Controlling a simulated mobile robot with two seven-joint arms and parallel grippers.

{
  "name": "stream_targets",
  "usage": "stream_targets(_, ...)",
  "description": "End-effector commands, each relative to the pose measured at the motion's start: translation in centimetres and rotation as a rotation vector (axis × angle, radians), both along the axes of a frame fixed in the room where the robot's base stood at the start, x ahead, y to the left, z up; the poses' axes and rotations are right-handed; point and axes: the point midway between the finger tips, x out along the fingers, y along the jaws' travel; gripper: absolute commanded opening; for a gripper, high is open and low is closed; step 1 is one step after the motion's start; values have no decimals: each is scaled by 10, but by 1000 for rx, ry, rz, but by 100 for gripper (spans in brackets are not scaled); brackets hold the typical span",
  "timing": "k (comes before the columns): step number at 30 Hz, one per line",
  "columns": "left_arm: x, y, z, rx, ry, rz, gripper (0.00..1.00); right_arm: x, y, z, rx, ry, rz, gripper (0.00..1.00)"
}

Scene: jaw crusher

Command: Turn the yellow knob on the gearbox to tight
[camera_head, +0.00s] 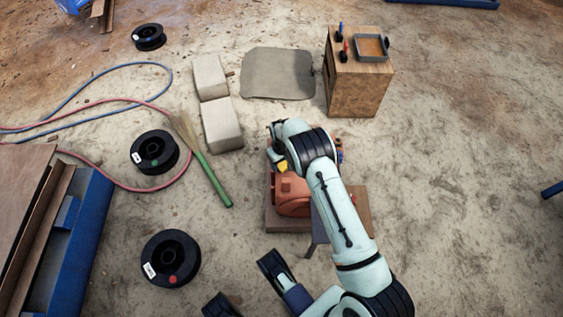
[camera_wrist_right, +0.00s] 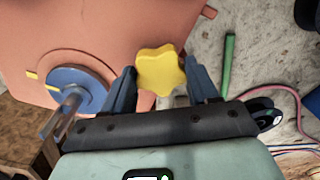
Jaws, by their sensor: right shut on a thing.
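The yellow knob (camera_wrist_right: 160,70) is star-shaped and sits against the orange-red gearbox (camera_wrist_right: 85,30). In the wrist view my right gripper (camera_wrist_right: 162,84) has one blue-grey finger on each side of the knob and is shut on it. In the head view a bit of the knob (camera_head: 282,168) shows beside my right gripper (camera_head: 275,157), whose fingers are mostly hidden. The gearbox (camera_head: 293,199) stands on a brown base, partly covered by my right arm. No tight mark can be made out.
A blue round part (camera_wrist_right: 80,90) with a shaft is on the gearbox, left of the knob. Pale blocks (camera_head: 222,124), a green-handled broom (camera_head: 212,175) and black spools (camera_head: 154,152) lie to the left. A wooden box (camera_head: 352,90) stands behind.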

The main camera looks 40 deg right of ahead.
Motion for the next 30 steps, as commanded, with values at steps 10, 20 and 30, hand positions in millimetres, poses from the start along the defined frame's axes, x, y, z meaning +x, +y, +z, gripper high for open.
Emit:
stream_targets(10,0,0,0,0,0,0,43,0,0,0,0,2,-319,28)
stream_targets(20,0,0,0,0,0,0,43,0,0,0,0,2,-632,28)
stream_targets(30,0,0,0,0,0,0,43,0,0,0,0,2,-954,28)
